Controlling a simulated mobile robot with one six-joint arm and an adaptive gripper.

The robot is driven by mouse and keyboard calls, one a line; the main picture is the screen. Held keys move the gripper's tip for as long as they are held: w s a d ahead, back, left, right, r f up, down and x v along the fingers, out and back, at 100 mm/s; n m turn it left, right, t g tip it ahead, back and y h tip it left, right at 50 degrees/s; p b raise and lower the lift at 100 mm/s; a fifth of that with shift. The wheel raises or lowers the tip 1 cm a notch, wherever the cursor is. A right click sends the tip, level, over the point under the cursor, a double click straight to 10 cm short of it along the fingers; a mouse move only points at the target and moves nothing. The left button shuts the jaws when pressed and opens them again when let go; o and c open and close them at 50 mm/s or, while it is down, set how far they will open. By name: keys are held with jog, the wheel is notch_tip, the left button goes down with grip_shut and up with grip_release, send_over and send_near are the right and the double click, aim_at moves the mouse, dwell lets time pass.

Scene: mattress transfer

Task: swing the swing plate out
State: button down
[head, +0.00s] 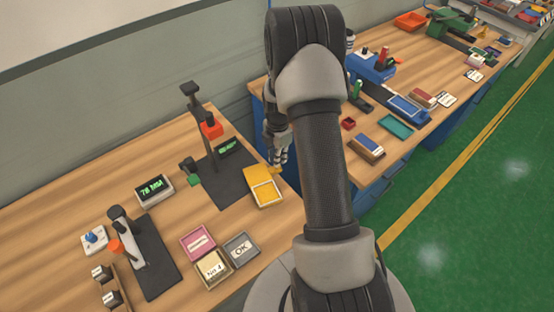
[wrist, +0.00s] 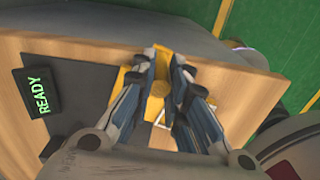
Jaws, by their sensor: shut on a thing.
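The yellow swing plate (head: 262,186) lies at the right edge of the near bench, beside a dark base plate (head: 222,180). It has a white-outlined rectangle on its top. My gripper (head: 277,160) is at the plate's far end, by a small yellow knob. In the wrist view my gripper (wrist: 169,62) has its two fingers on either side of yellow parts of the swing plate (wrist: 133,80) and is shut on the knob. The fingers hide part of the plate, and the exact contact is hard to see.
A black display (wrist: 37,93) reads READY in the wrist view. A post with a red block (head: 211,129) rises from the dark base. Pink (head: 198,242), cream and grey trays lie to the front. A second bench (head: 400,150) stands across a gap.

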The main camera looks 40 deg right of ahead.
jog(key=shift+w+d+n, duration=0.25)
jog(key=shift+w+n, duration=0.05)
jog(key=shift+n, duration=0.2)
